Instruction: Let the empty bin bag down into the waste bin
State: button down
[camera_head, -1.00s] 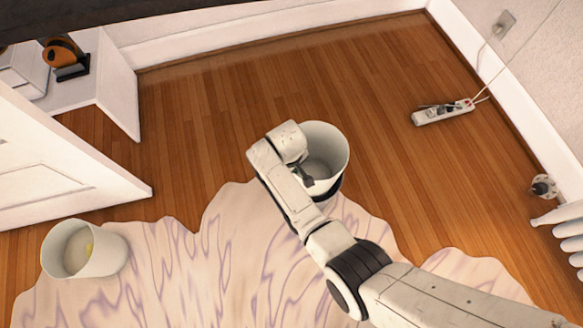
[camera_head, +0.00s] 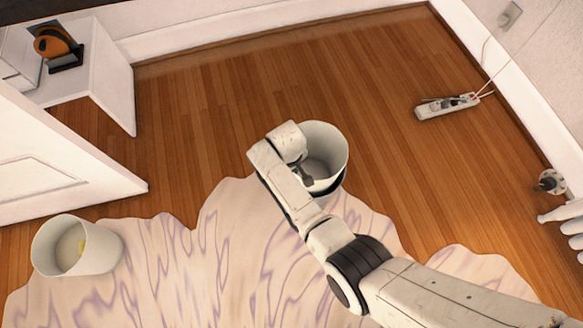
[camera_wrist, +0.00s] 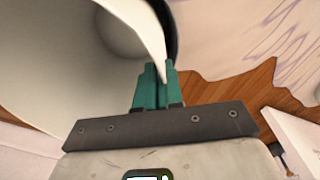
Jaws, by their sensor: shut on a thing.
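The empty bin bag (camera_head: 332,148) is a white, open-topped tub shape, upright in the head view with its inside bare. A dark rim below it, which I take for the waste bin (camera_head: 327,188), curves round its lower front. Most of the bin is hidden, so I cannot tell how deep the bag sits. My gripper (camera_head: 304,179) reaches over the bag's near left edge. In the wrist view its teal fingers (camera_wrist: 155,85) are shut on the white edge of the bag (camera_wrist: 55,65), and the dark bin rim (camera_wrist: 168,22) shows just beyond.
A power strip (camera_head: 447,106) lies on the wooden floor at the right. A white door (camera_head: 55,155) stands at the left. Floor behind the bin is clear.

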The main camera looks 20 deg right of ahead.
jog(key=c, duration=1.2)
grip_release()
jog(key=shift+r, duration=0.1)
notch_tip(320, 180, up, 11)
jog(key=p, duration=0.5)
jog(key=shift+s+a+f, duration=0.2)
jog(key=shift+a, duration=0.1)
